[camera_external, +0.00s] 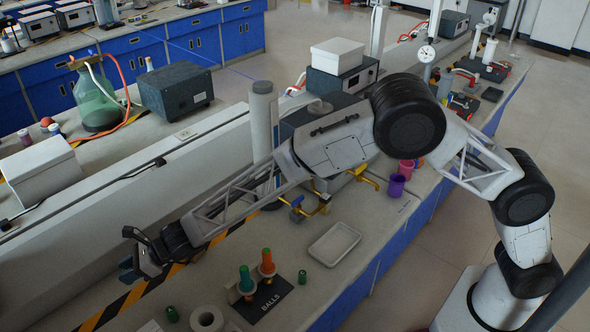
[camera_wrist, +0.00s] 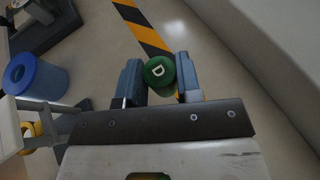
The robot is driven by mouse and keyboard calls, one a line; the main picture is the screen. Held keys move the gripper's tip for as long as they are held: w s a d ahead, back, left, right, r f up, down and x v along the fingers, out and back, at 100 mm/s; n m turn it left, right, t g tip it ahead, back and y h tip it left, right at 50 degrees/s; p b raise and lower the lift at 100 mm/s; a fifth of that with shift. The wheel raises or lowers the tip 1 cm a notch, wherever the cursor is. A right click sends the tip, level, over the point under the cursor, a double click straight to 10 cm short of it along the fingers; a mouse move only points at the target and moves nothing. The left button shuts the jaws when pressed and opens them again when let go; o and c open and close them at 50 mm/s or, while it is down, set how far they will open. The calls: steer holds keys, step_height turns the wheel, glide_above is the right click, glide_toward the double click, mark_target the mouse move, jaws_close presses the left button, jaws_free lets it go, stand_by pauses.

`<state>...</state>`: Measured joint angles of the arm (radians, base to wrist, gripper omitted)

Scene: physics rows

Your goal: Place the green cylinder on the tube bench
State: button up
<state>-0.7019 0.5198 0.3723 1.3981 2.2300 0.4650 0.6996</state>
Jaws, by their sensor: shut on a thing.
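My gripper (camera_wrist: 160,78) is shut on a green cylinder (camera_wrist: 159,70) with a white letter D on its end, between the two fingers. In the external view my gripper (camera_external: 136,266) is over the left part of the worktop, by the striped tape; the held cylinder cannot be made out there. Two other small green cylinders stand on the worktop, one at the front left (camera_external: 172,313) and one right of the BALLS mat (camera_external: 302,277). I cannot tell which surface is the tube bench.
A green tube (camera_external: 246,281) and an orange tube (camera_external: 267,263) stand upright by the black BALLS mat (camera_external: 264,299). A white tray (camera_external: 334,244) lies to their right. A white ring-shaped object (camera_external: 207,319) is at the front. A blue cylinder (camera_wrist: 36,77) shows in the wrist view.

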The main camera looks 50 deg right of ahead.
steer(key=shift+f, duration=0.1)
stand_by(0.3)
steer(key=shift+f, duration=3.05)
steer(key=shift+f, duration=1.9)
steer(key=shift+f, duration=0.15)
steer(key=o, duration=1)
steer(key=shift+c, duration=0.2)
steer(key=shift+r, duration=0.2)
steer(key=shift+v, duration=5.9)
